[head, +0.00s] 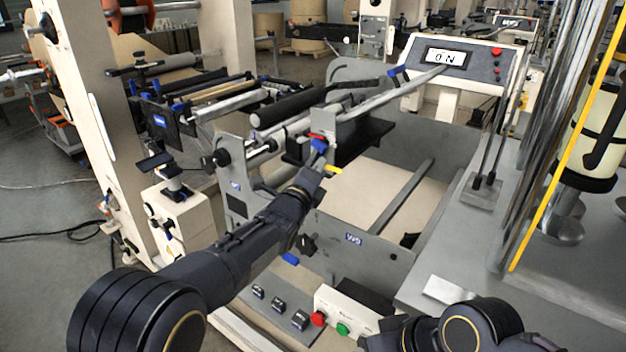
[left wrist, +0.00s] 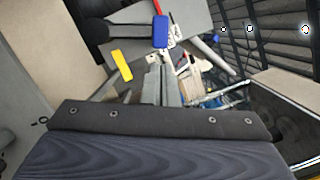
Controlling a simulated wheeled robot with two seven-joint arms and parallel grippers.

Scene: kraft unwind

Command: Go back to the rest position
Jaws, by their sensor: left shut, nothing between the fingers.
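My left arm reaches from the lower left of the head view into the middle of the machine. My left gripper (head: 319,172) is at its end, shut and empty, close to a blue lever (head: 319,146) with a red part above it. A small yellow piece (head: 334,170) shows just right of the gripper. The left wrist view also shows the blue part (left wrist: 160,32) and the yellow piece (left wrist: 121,65) beyond the dark wrist housing. Whether the fingers touch the lever is not clear. Part of my right arm shows at the bottom right, its gripper out of sight.
A grey frame with a roller (head: 290,104) surrounds the left gripper. A display panel (head: 446,57) stands behind. A box with red and green buttons (head: 343,318) sits low in front. Metal posts and a grey deck (head: 450,262) are at the right. Floor is open at the left.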

